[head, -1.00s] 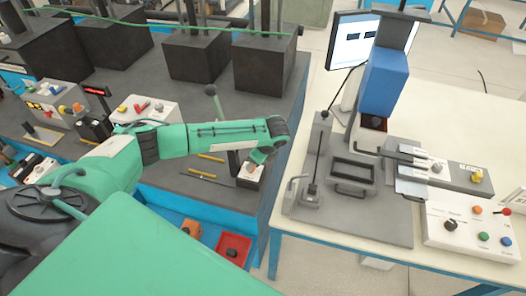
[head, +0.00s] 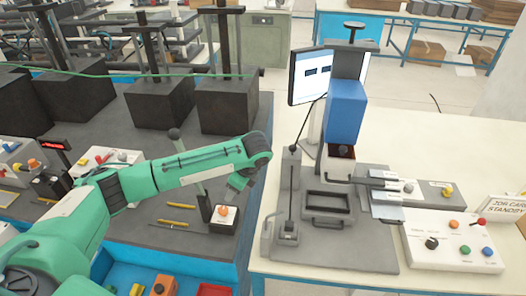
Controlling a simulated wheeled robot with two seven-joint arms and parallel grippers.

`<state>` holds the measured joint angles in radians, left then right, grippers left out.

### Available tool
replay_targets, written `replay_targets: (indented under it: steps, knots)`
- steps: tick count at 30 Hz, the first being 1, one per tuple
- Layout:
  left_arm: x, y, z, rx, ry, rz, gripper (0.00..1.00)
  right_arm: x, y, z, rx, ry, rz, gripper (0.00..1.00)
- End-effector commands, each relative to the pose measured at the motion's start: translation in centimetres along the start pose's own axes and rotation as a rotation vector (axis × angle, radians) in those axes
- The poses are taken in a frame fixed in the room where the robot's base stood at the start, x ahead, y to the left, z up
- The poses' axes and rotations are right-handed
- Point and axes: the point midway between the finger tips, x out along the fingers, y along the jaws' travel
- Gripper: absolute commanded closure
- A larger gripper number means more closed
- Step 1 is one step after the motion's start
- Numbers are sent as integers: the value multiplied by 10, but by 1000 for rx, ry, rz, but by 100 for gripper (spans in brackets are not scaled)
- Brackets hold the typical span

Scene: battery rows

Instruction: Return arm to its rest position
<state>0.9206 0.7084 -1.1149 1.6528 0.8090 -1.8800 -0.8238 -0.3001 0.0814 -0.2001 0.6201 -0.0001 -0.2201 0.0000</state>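My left arm, green, comes in from the left and reaches over the dark bench. It ends in a bent wrist, with a small green end part, my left gripper (head: 240,182), hanging below it. It is near a small white box with an orange button (head: 224,215), and I see nothing held. Its fingers are too small and turned away to tell open from shut. My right arm and gripper are not in view.
Dark blocks (head: 228,105) with posts stand on the dark bench (head: 150,240). On the cream table (head: 450,150) are a press with a blue head (head: 346,108), a monitor (head: 310,75) and a button panel (head: 455,240). A floor gap separates bench and table.

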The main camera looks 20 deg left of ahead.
Motion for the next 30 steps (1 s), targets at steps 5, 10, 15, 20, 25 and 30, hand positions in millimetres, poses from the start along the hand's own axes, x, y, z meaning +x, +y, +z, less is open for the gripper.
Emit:
replay_targets:
  steps: [5, 10, 15, 20, 25, 30]
  knots:
    - [1, 2, -4, 1, 6, -2, 45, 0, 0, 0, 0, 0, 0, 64]
    - [9, 19, -42, -10, 63, -26, 45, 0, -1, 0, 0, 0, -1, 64]
    - [15, 53, -102, -66, 183, -64, 45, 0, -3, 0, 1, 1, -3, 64]
    - [15, 86, -146, -161, 303, -84, 45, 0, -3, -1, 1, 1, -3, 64]
    - [12, 122, -178, -299, 425, -84, 45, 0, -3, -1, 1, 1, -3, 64]
    - [9, 156, -194, -474, 530, -68, 45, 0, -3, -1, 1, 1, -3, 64]
